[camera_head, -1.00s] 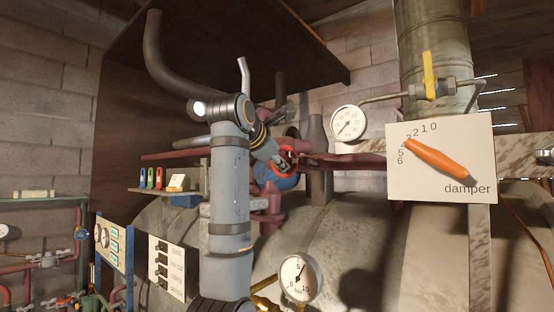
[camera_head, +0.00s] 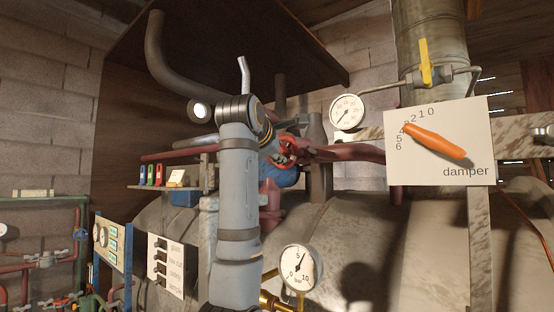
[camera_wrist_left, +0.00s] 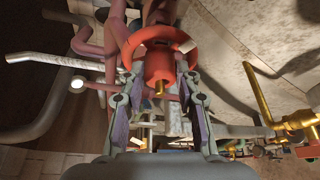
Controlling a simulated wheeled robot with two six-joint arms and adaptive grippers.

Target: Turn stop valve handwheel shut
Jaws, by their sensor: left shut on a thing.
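The red stop valve handwheel (camera_head: 288,150) sits on the pipework above the tank, partly hidden behind my left gripper. In the left wrist view the wheel's red rim (camera_wrist_left: 147,38) and hub show straight ahead. My left gripper (camera_head: 276,150) reaches it from the left. In the left wrist view its two fingers (camera_wrist_left: 160,80) stand on either side of the hub, with their tips at the near part of the wheel. The gripper is shut on the handwheel. The exact contact points are hard to see. My right gripper is not in view.
A white damper panel (camera_head: 470,125) with an orange lever stands to the right. A round gauge (camera_head: 346,111) is right of the wheel, and another gauge (camera_head: 300,267) is below. Red pipes run close around the wheel. A brass fitting (camera_wrist_left: 298,122) lies right in the wrist view.

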